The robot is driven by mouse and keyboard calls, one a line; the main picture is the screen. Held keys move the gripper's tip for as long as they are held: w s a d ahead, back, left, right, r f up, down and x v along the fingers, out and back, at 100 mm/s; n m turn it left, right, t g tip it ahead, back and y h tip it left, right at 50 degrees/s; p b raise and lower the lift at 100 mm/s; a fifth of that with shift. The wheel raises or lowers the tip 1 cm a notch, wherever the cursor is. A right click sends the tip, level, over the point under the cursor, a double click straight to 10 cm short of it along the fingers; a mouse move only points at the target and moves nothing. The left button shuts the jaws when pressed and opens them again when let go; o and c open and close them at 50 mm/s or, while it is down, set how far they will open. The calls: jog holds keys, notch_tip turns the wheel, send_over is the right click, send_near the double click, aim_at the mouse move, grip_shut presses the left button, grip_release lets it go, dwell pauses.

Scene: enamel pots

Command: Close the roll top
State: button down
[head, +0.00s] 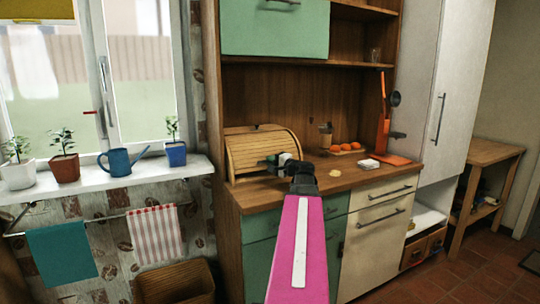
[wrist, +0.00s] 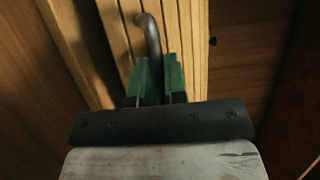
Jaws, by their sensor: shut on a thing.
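The roll top (head: 252,150) is a pale slatted shutter on a wooden bread box at the left of the counter. Its slats curve over the front; my gripper hides part of its lower edge, so I cannot tell how much gap is left. My gripper (head: 272,161) is at the front of the box. In the wrist view its green fingers (wrist: 157,82) are shut on a dark curved handle (wrist: 149,32), which stands out in front of the pale slats (wrist: 188,40) of the roll top.
A windowsill with potted plants and a blue watering can (head: 120,161) is at left.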

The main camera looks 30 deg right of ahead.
jog(key=shift+s+f, duration=0.15)
jog(key=shift+f, duration=0.6)
jog(key=c, duration=1.5)
grip_release()
jog(key=shift+o, duration=0.2)
jog(key=shift+s, duration=0.1)
jog(key=v, duration=1)
jog(key=shift+s+d, duration=0.1)
jog(key=shift+s, duration=0.2)
